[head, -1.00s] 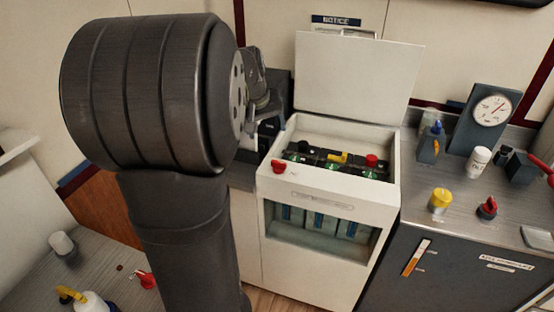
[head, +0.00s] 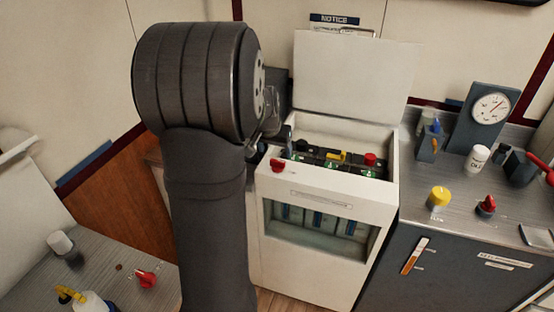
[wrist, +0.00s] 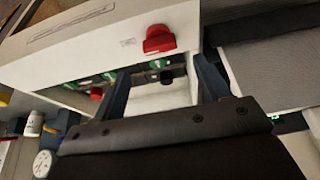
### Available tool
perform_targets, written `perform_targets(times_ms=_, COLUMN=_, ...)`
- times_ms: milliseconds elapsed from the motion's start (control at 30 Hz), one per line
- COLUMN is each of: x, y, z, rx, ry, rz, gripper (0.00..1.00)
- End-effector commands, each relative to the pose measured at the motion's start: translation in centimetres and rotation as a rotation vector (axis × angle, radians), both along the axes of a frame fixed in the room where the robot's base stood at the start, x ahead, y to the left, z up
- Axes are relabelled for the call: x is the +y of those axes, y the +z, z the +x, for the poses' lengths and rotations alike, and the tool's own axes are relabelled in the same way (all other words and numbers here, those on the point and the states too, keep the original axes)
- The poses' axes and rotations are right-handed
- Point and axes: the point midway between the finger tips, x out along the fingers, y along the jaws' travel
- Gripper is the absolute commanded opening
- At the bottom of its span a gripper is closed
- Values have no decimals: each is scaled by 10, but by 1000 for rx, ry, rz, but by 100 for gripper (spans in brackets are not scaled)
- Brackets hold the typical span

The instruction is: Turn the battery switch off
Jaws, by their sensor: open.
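A red rotary knob (head: 277,165), which looks like the battery switch, sits on the top left of the white cabinet's (head: 310,262) front. It also shows in the wrist view (wrist: 158,39), beside a small printed mark. My gripper (head: 282,143) is at the cabinet's left edge, just behind and above the knob, partly hidden by my arm. In the wrist view my gripper (wrist: 163,82) has its two blue-grey fingers apart with nothing between them. The knob lies ahead of the fingertips, and I see no contact.
The cabinet's white lid (head: 355,78) stands raised. Its open bay holds a yellow handle (head: 336,156) and a red knob (head: 370,159). The right counter holds a yellow-capped item (head: 438,197), another red knob (head: 486,206), a white bottle (head: 477,158) and a gauge (head: 490,107).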

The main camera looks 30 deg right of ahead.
Motion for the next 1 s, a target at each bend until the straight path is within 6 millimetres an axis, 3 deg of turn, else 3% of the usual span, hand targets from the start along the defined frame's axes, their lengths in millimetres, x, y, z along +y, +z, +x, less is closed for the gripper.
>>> perform_targets(times_ms=200, x=-11, y=-39, z=11, rx=3, ry=1, rz=1, gripper=69)
perform_targets(times_ms=400, x=-17, y=-58, z=16, rx=2, ry=1, rz=0, gripper=69)
perform_targets(times_ms=800, x=-18, y=-63, z=18, rx=0, ry=1, rz=0, gripper=69)
perform_targets(times_ms=1000, x=-18, y=-63, z=18, rx=0, ry=1, rz=0, gripper=30)
